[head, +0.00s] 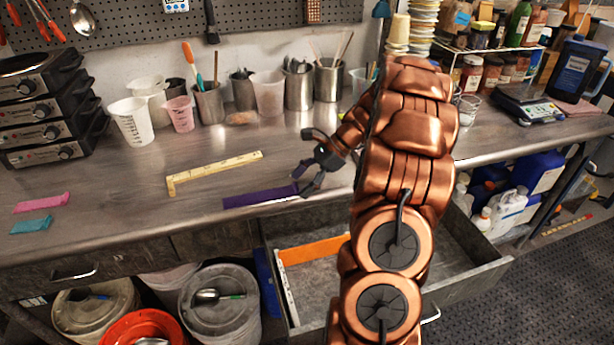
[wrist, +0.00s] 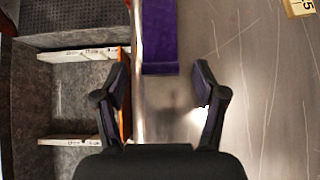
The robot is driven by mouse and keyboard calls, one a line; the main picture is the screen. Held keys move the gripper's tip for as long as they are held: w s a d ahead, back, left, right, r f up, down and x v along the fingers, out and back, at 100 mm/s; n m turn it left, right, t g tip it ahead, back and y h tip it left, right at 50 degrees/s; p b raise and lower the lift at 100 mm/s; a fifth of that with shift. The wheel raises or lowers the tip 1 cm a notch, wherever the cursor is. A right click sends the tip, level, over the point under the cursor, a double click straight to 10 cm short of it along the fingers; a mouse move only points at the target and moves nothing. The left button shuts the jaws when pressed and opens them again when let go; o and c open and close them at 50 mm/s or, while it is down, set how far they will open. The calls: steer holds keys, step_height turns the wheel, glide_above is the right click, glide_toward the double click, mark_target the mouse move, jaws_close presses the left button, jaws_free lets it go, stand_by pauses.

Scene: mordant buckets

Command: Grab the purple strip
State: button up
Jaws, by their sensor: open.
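The purple strip (head: 258,196) lies flat on the metal counter near its front edge, above the open drawer. In the wrist view the purple strip (wrist: 160,40) runs down from the top edge and ends a little ahead of the fingertips. My gripper (head: 303,180) is just off the strip's right end in the head view. In the wrist view my gripper (wrist: 160,76) is open, with its fingers spread to either side of the strip's line and nothing held between them.
The open drawer (head: 464,296) below holds an orange strip (head: 315,250) and pale rulers. A yellow folding ruler (head: 215,171) lies behind the purple strip. Pink (head: 42,203) and teal (head: 31,225) strips lie at the left. Cups and tools line the counter's back.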

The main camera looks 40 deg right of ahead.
steer(key=shift+c, duration=0.4)
steer(key=c, duration=1.1)
steer(key=shift+s+d, duration=0.1)
steer(key=shift+s, duration=1.15)
steer(key=o, duration=1.2)
steer(key=shift+d, duration=0.1)
steer(key=shift+c, duration=0.2)
steer(key=shift+r, duration=0.1)
steer(key=v, duration=1.2)
